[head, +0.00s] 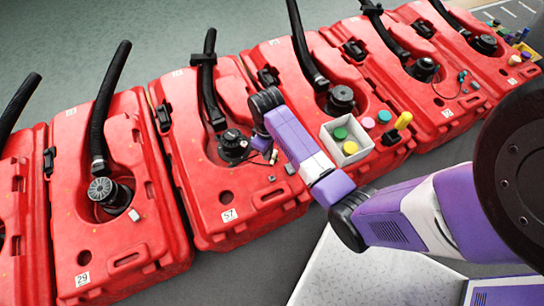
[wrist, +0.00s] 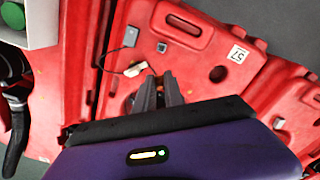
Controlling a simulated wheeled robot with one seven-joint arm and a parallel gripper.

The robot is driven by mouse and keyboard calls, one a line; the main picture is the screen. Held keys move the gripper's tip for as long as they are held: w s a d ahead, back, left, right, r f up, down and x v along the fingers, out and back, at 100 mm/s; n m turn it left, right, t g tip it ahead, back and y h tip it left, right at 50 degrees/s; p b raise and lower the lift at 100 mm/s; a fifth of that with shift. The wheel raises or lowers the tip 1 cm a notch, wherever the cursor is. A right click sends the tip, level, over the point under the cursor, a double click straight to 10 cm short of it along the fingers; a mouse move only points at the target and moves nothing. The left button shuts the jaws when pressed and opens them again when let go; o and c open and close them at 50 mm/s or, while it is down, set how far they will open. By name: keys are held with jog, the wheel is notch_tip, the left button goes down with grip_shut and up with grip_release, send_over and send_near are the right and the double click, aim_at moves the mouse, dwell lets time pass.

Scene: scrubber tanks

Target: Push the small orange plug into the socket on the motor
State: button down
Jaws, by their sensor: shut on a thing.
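My gripper (wrist: 160,76) points down at the red tank marked 57 (head: 180,120), its dark fingers close together. A pale connector on a thin wire (wrist: 136,69) lies beside the fingertips in the wrist view. The black motor (head: 233,147) sits in the tank's recess in the head view, just left of my gripper. Its socket cannot be made out. In the wrist view my gripper's body hides the area below the fingers.
Red tanks with black hoses stand in a row on both sides. An open white box (head: 346,139) with green and yellow round items is on the tank to the right, with loose coloured caps (head: 384,117) beside it. A small grey block (wrist: 131,36) lies on the tank.

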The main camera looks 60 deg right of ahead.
jog(key=b, duration=0.9)
send_over(245, 145)
jog(key=f, duration=0.2)
jog(key=shift+w+d+r, duration=0.25)
jog(key=shift+w+r, duration=0.05)
jog(key=shift+r, duration=0.1)
jog(key=shift+r+p, duration=0.15)
jog(key=shift+p, duration=0.25)
jog(key=shift+f, duration=0.2)
jog(key=shift+f+b, duration=3.25)
jog(key=shift+f, duration=1.8)
jog(key=shift+f, duration=0.2)
jog(key=shift+f, duration=0.35)
jog(key=shift+f+b, duration=0.3)
jog(key=shift+f, duration=0.05)
